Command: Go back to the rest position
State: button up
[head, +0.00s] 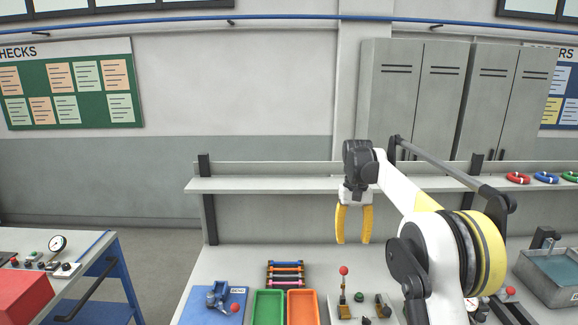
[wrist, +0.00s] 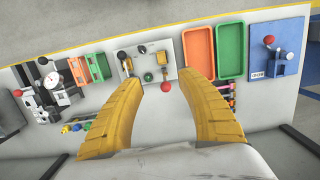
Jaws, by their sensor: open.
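My gripper (head: 354,222) hangs with its two yellow fingers pointing down above the workbench (head: 232,262). The fingers are apart and nothing is between them. In the wrist view my gripper (wrist: 166,84) also shows as two spread yellow fingers over the bench. Below it is a light plate (wrist: 134,52) with small posts and a red ball knob (wrist: 166,87). In the head view the red knob (head: 343,270) stands on a thin upright below the fingers, apart from them.
A green tray (head: 268,307) and an orange tray (head: 302,307) lie side by side. A blue fixture (head: 214,302) stands left of them, and several coloured bars (head: 285,273) lie behind. A shelf (head: 270,186) runs behind my arm. A grey basin (head: 552,280) is at right.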

jog(key=s+r+t+b, duration=0.3)
jog(key=s+t+b, duration=0.3)
jog(key=s, duration=1.4)
jog(key=s+f+t+b, duration=0.3)
jog(key=s+f+b, duration=0.3)
jog(key=s+f, duration=0.7)
jog(key=s, duration=0.4)
jog(key=shift+f, duration=0.35)
